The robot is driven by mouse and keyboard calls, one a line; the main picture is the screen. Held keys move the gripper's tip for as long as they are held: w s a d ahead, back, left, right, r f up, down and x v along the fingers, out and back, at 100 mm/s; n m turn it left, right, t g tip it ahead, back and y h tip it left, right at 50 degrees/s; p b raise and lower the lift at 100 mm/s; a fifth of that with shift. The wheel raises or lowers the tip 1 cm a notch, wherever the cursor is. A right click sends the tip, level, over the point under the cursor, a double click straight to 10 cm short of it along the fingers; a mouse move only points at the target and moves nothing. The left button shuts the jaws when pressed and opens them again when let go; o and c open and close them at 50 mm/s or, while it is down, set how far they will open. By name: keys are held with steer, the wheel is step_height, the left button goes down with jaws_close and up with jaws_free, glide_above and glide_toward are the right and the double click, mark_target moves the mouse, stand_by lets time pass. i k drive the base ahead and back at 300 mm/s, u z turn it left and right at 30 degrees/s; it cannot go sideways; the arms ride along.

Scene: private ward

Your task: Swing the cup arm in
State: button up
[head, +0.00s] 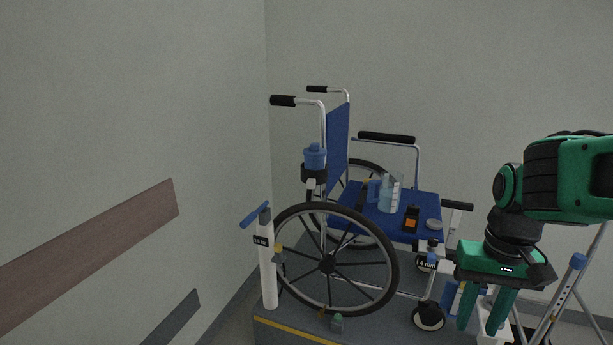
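A wheelchair with a blue seat (370,212) and blue backrest (338,140) stands on a grey platform. A black cup holder (313,174) is at its near back post and carries a blue-lidded cup (315,156). A short light piece shows below the holder; how the cup arm joins the frame is too small to tell. My gripper (479,324) is at the lower right, pointing down, to the right of the wheelchair and well apart from the cup holder. Its two green fingers are spread, with nothing seen held between them.
A white post (267,270) with a blue handle stands left of the large near wheel (328,264). A clear jug (390,193), a dark device (411,219) and a round disc (433,224) lie on the seat. Walls close in at left and behind. A metal frame (566,295) stands at right.

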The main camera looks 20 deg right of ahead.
mark_target(312, 178)
steer(key=i, duration=0.95)
